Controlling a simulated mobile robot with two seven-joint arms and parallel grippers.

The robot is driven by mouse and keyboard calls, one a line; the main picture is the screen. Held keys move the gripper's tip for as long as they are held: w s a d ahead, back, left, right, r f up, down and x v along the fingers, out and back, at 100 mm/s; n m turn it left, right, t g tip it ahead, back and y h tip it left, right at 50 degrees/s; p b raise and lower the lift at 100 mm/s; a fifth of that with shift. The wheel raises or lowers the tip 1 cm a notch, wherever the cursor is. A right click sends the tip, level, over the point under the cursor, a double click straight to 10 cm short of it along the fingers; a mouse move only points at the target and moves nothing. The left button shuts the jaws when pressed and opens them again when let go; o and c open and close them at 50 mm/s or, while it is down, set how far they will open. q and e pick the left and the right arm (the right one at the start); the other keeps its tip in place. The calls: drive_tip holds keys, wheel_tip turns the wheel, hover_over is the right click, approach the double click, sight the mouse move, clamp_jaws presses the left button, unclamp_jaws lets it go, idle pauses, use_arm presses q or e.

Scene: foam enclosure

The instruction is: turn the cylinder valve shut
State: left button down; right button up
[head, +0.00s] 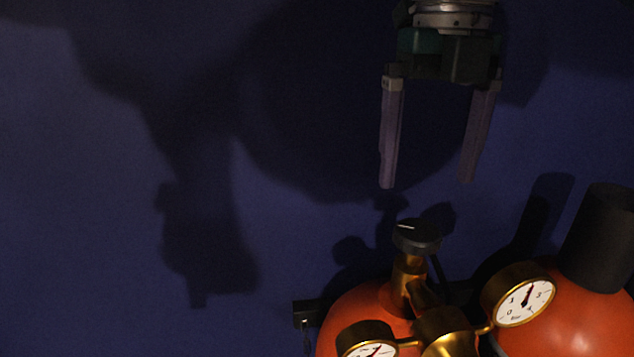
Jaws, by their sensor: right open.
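The cylinder valve has a round black knob (417,236) with a white mark on top. It sits on a brass stem (407,275) above an orange-red cylinder (352,312) at the lower right. My right gripper (427,184) comes down from the top. Its two fingers are spread apart and empty, with their tips above the knob in the picture and apart from it. My left gripper is not in view.
Two brass-rimmed gauges, one on the right (524,301) and one at the bottom (370,349), flank the brass regulator (447,333). A second orange cylinder (590,325) with a black top (603,238) stands at the right. The dark blue wall (70,220) carries shadows.

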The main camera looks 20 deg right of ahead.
sight(419, 229)
wheel_tip(419, 229, down, 6)
drive_tip(key=p, duration=0.3)
drive_tip(key=shift+s+r, duration=0.1)
drive_tip(key=shift+r, duration=0.05)
drive_tip(key=shift+f, duration=0.75)
drive_tip(key=c, duration=1.4)
